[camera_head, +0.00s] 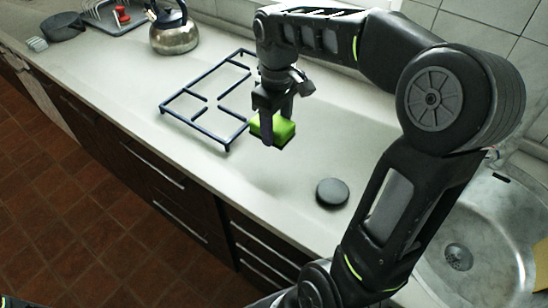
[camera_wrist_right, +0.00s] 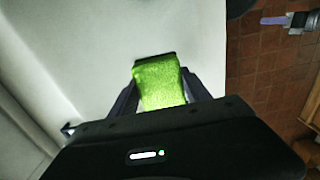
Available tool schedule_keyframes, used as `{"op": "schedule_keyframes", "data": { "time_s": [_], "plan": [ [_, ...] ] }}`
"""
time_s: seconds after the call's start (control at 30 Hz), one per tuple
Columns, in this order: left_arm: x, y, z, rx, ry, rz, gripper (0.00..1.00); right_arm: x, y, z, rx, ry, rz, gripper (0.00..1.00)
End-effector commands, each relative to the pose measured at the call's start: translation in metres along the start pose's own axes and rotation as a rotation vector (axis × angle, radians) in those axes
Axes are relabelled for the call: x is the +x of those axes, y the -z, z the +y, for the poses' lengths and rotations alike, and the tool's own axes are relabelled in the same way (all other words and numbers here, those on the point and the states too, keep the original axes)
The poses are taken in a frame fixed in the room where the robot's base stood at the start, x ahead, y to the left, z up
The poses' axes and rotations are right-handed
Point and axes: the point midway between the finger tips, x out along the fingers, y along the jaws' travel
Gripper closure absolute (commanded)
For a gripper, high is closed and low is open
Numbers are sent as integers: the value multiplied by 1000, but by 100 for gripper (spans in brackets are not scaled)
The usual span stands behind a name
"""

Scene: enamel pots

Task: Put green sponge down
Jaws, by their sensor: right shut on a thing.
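The green sponge (camera_head: 272,129) is at the middle of the counter in the head view, beside the right end of the dark metal rack. My right gripper (camera_head: 271,125) points down and is shut on it. In the right wrist view the sponge (camera_wrist_right: 158,84) sits between the two fingers, with a dark layer along its far edge. I cannot tell whether the sponge touches the counter (camera_head: 230,180).
The dark metal rack (camera_head: 190,135) lies left of the sponge. A round dark disc (camera_head: 332,192) lies to its front right. A steel kettle (camera_head: 174,34) stands at the back left. The sink (camera_head: 480,240) is at the right. The counter in front of the sponge is clear.

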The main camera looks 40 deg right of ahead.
Motion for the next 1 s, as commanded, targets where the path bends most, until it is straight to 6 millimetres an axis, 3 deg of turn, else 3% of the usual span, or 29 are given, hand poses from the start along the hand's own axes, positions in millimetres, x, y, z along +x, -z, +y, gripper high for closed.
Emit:
{"op": "schedule_keyframes", "data": {
  "time_s": [0.3, 0.7, 1.0],
  "plan": [
    [-2, 0, 1, 0, 0, 0, 100, 52, -1, 0, 2, 2, -4, 82],
    [-3, 0, 1, 0, 0, 0, 100, 60, 0, 0, 2, 1, -2, 82],
    [-5, 0, 2, 0, 0, 0, 100, 94, 0, 0, 2, 2, -2, 82]
  ]
}}
